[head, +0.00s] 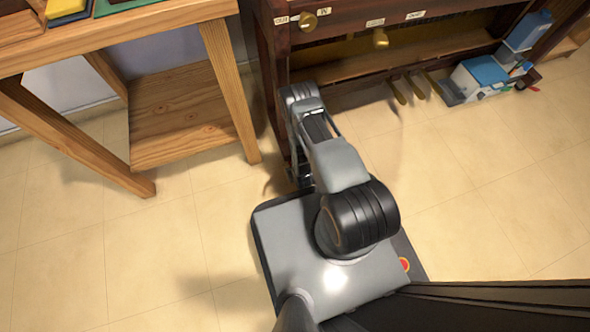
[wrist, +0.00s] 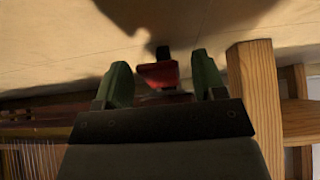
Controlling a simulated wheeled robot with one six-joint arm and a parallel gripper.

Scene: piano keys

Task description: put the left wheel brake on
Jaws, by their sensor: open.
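In the wrist view, a red lever (wrist: 158,74), which looks like the left wheel brake, shows between the green fingers of my gripper (wrist: 160,70). A small dark part (wrist: 162,52) stands at its far end. The fingers are apart, one on each side of the lever, with visible gaps; I cannot tell how far beyond the fingertips it lies. In the head view, my arm reaches down by the left leg of the piano (head: 420,20). My arm hides the brake there, and my fingertips cannot be made out.
A wooden table (head: 230,90) with a low shelf stands left of the piano; its post (wrist: 255,100) is close on the right in the wrist view. Several brass pedals (head: 415,88) and a grey-and-blue box (head: 480,80) are at the piano's foot. The tiled floor (head: 450,180) in front is clear.

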